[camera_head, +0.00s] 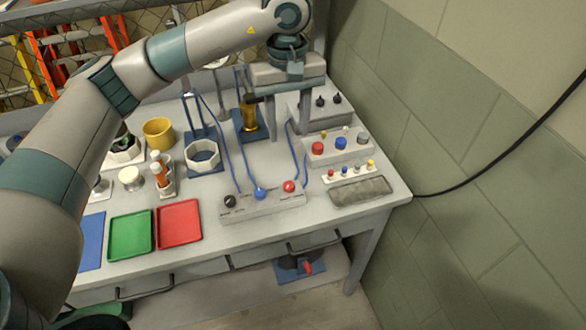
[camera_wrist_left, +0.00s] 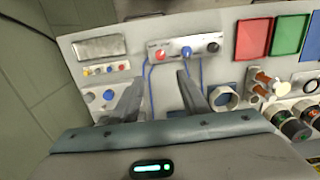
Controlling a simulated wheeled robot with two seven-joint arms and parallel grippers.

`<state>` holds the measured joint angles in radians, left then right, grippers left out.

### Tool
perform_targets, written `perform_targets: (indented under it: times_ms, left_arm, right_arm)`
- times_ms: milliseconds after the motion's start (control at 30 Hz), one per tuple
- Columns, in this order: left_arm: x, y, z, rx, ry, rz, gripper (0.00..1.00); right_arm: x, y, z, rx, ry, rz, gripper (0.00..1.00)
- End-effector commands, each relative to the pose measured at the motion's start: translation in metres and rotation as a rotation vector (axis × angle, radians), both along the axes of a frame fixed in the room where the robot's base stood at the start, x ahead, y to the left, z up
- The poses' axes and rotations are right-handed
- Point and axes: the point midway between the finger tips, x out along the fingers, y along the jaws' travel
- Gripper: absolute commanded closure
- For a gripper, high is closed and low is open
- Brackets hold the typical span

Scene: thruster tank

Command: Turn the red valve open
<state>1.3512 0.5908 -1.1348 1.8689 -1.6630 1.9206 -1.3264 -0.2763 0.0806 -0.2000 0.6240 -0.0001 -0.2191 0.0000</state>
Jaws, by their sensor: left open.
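A red knob (camera_head: 289,186) sits at the right end of a low grey panel (camera_head: 262,205) near the table's front edge. It also shows in the wrist view (camera_wrist_left: 160,56), beyond the fingertips. A blue knob (camera_head: 260,193) and a black knob (camera_head: 230,201) share that panel, and blue tubes run from it. A second red part, a small handle (camera_head: 308,267), is on a dark fitting under the table. I cannot tell from the frames alone which is the valve. My left gripper (camera_head: 287,125) is open and empty, behind the panel, its fingers apart from the red knob. My right gripper is not in view.
A box with red and blue buttons (camera_head: 341,144) and a grey textured block (camera_head: 361,191) are right of the panel. A brass cylinder (camera_head: 249,115) stands behind. Red (camera_head: 179,224) and green (camera_head: 131,234) trays lie left. A wall (camera_head: 440,140) bounds the right side.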

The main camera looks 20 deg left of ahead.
Motion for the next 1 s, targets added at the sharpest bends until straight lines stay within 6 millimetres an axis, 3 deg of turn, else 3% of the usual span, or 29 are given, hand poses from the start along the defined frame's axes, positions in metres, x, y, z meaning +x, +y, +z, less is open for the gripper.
perform_targets:
  times_ms: [300,433,667,1000]
  left_arm:
    - [0.000,0.000,-0.001,0.000,0.001,0.000,0.58]
    - [-0.001,0.000,-0.004,-0.001,0.003,0.000,0.58]
    - [-0.001,0.000,-0.023,0.000,0.006,0.001,0.58]
    - [-0.002,0.000,-0.079,-0.001,0.007,0.002,0.58]
  right_arm:
    - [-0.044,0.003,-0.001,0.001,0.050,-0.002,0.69]
    - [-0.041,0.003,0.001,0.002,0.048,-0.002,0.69]
    - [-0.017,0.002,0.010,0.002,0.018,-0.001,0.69]
    - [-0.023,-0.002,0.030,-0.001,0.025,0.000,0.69]
